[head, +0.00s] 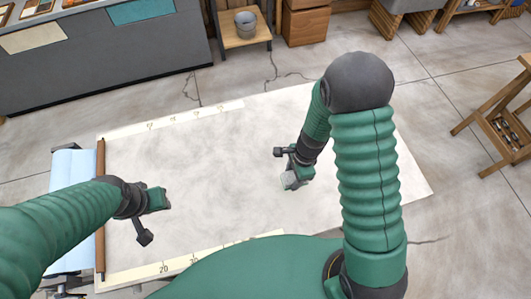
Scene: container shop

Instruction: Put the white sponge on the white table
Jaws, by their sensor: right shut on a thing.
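The white table (225,150) fills the middle of the head view, its top mostly bare. My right gripper (288,172) is over the table's right half and is shut on a small pale thing, which looks like the white sponge (291,181). The gripper hides part of it, and I cannot tell whether it touches the tabletop. My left gripper (153,220) is over the table's left part, open and empty, with its two fingers well apart.
Ruler strips with numbers run along the table's far and near edges. A brown wooden bar (100,205) and a pale blue roll (72,180) lie at the left end. A grey counter (110,60) stands behind. A wooden stool (505,125) stands at right.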

